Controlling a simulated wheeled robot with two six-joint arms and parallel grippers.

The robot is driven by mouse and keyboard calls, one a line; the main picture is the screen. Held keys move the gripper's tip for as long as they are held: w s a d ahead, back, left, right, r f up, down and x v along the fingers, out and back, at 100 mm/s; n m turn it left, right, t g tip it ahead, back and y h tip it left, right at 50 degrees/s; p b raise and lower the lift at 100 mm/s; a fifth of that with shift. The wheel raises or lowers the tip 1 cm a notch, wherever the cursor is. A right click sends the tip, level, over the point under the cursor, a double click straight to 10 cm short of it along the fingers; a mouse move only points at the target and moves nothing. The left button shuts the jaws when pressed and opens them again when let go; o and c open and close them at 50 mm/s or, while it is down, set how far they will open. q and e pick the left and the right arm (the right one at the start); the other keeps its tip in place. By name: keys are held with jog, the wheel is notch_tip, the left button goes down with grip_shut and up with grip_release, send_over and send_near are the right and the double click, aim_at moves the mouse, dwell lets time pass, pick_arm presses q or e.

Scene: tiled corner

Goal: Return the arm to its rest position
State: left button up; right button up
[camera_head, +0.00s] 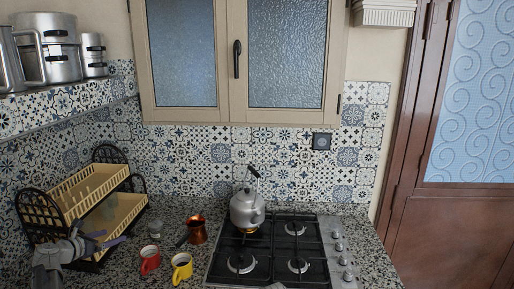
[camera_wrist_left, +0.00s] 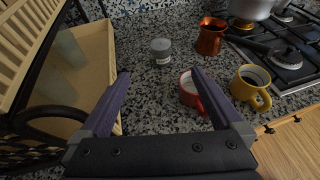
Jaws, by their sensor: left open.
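My left gripper (camera_head: 112,237) is at the lower left of the head view, in front of the dish rack. Its two purple fingers also show in the left wrist view (camera_wrist_left: 160,76); they are spread apart with nothing between the tips. Below and beyond the fingers is the speckled counter (camera_wrist_left: 145,28). A red mug (camera_wrist_left: 188,88) is partly hidden behind the right finger in the left wrist view. My right gripper is not in view.
A kettle (camera_head: 246,209) sits on the gas hob (camera_head: 218,270). A shelf (camera_head: 60,88) holds metal pots.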

pick_arm(q)
jog(key=s+d+f+m+g, duration=0.25)
jog(key=d+m, duration=0.35)
jog(key=d, duration=0.3)
jog(key=s+d+f+m+g, duration=0.2)
jog(key=s+d+f+m, duration=0.25)
jog(key=d, duration=0.35)
jog(key=s+d+f+m+g, duration=0.2)
jog(key=d+m+g, duration=0.1)
jog(key=d+m, duration=0.5)
jog(key=s+d+f+m+g+y, duration=0.2)
jog(key=s+d+m, duration=0.3)
jog(key=s+m, duration=0.25)
jog(key=s+d+f+m+g+y, duration=0.25)
jog(key=s+d+m, duration=0.25)
jog(key=s+m, duration=0.25)
jog(key=s+d+f+m+b, duration=0.1)
jog(key=s+d+f+b, duration=0.1)
jog(key=d, duration=0.3)
jog(key=s+d+f+m+g+b, duration=0.1)
jog(key=s+d+f+b, duration=0.2)
jog(key=d+f+b, duration=0.2)
jog(key=shift+s+d+f+m+y+b, duration=0.25)
jog(key=shift+s+d+m+y+b, duration=0.05)
jog(key=shift+m+y, duration=0.05)
